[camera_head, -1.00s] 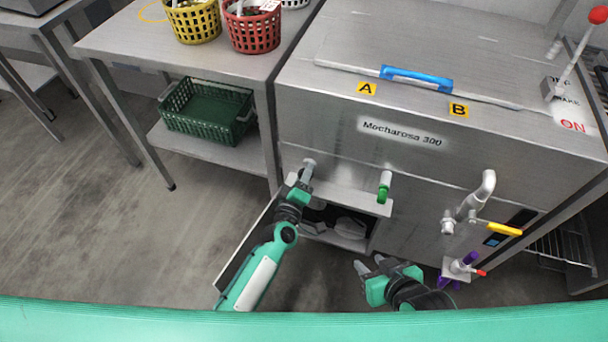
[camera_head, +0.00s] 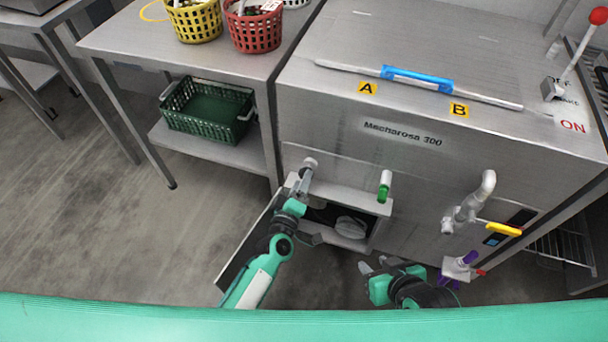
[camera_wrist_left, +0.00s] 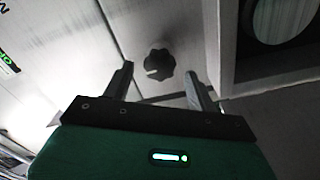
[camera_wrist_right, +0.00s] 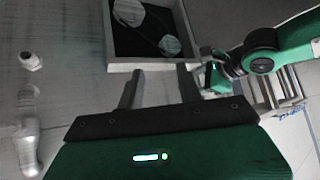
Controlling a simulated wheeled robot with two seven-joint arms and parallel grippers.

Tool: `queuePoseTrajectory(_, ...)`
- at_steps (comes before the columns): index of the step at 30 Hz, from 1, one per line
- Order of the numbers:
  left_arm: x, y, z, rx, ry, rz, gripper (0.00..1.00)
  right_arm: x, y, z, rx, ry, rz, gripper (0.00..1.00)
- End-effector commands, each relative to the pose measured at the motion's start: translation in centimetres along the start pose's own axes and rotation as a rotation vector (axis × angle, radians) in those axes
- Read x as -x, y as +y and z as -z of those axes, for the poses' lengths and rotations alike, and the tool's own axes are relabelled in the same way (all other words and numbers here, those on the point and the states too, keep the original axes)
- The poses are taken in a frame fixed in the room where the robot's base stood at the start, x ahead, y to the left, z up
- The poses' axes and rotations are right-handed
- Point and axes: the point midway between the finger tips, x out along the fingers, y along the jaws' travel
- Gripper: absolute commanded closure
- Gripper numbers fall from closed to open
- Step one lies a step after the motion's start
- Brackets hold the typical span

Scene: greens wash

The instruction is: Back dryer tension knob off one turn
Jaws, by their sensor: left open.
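A black lobed knob (camera_wrist_left: 158,65) with a white pointer mark is on a grey metal panel in the left wrist view. My left gripper (camera_head: 304,184) is at the lower left front of the steel machine (camera_head: 440,165). Its fingers are open, and the knob shows in the gap between their tips; contact cannot be made out. The knob cannot be made out in the head view. My right gripper (camera_head: 372,268) is low in front of the machine. In the right wrist view its fingers (camera_wrist_right: 157,86) are apart with nothing between them.
An open compartment (camera_head: 378,208) is beside my left gripper. A green-tipped lever (camera_head: 384,187), a silver pipe (camera_head: 470,205) and a yellow handle (camera_head: 504,229) stick out of the machine front. A table (camera_head: 110,40) with baskets stands left; a green crate (camera_head: 245,128) sits on its shelf.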

Motion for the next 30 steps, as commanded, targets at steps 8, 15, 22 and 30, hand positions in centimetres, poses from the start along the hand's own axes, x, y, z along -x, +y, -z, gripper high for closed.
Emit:
queuePoseTrajectory(8,6.4,0.0,0.0,-0.001,-0.003,0.003,0.42,1.0,0.9,-0.4,-0.009,-0.077,-0.025,0.64)
queuePoseTrajectory(15,9.8,-0.1,-0.1,0.000,-0.003,0.002,0.42,1.4,1.3,-0.7,-0.013,-0.110,-0.035,0.64)
queuePoseTrajectory(22,10.5,0.0,0.0,0.000,-0.001,0.000,0.42,1.5,1.3,-0.8,-0.014,-0.119,-0.037,0.64)
queuePoseTrajectory(30,10.5,0.0,0.0,0.000,-0.001,0.000,0.42,1.5,1.3,-0.8,-0.015,-0.118,-0.036,0.64)
